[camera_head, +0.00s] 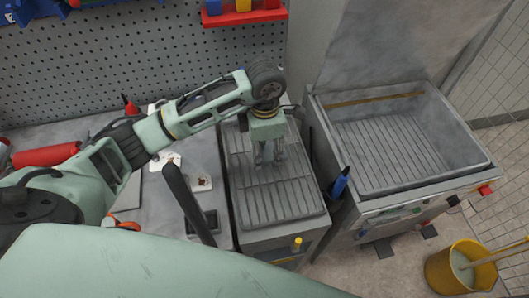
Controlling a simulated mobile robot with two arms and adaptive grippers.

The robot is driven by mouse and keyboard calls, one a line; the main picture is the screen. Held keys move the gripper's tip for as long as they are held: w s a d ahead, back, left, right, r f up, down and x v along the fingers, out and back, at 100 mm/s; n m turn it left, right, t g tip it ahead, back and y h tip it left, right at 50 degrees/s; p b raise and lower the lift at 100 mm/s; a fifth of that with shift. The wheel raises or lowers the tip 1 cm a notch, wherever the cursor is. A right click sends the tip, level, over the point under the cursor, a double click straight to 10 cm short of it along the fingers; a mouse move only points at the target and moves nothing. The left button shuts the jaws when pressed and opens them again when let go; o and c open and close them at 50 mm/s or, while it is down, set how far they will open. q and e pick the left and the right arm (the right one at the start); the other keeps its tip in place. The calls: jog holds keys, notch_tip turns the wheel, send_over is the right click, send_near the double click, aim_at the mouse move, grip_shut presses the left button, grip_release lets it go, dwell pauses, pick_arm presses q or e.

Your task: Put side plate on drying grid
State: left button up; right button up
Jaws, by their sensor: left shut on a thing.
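My left gripper (268,160) points down over the slatted grey drying grid (285,205) in the middle of the view. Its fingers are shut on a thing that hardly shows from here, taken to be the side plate. The plate's outline does not stand out from the grey grid below, and I cannot tell whether it touches the slats. The near part of the grid is bare. My right gripper is out of view.
A grey basin with a ribbed floor (385,150) stands right of the grid. A blue-handled tool (340,184) is between them. A yellow bucket (457,270) stands on the floor. Small parts (201,183) lie on the left bench, and a pegboard (130,65) rises behind.

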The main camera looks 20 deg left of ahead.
aim_at(265, 153)
pick_arm(q)
notch_tip(265, 153, down, 3)
jog(key=shift+d+f+p, duration=0.1)
jog(key=shift+f+p, duration=0.1)
jog(key=shift+p, duration=0.6)
jog(key=shift+f, duration=0.2)
jog(key=shift+f, duration=0.1)
jog(key=shift+f+b, duration=0.15)
jog(key=shift+b, duration=0.15)
jog(key=o, duration=1.3)
jog(key=shift+c, duration=0.2)
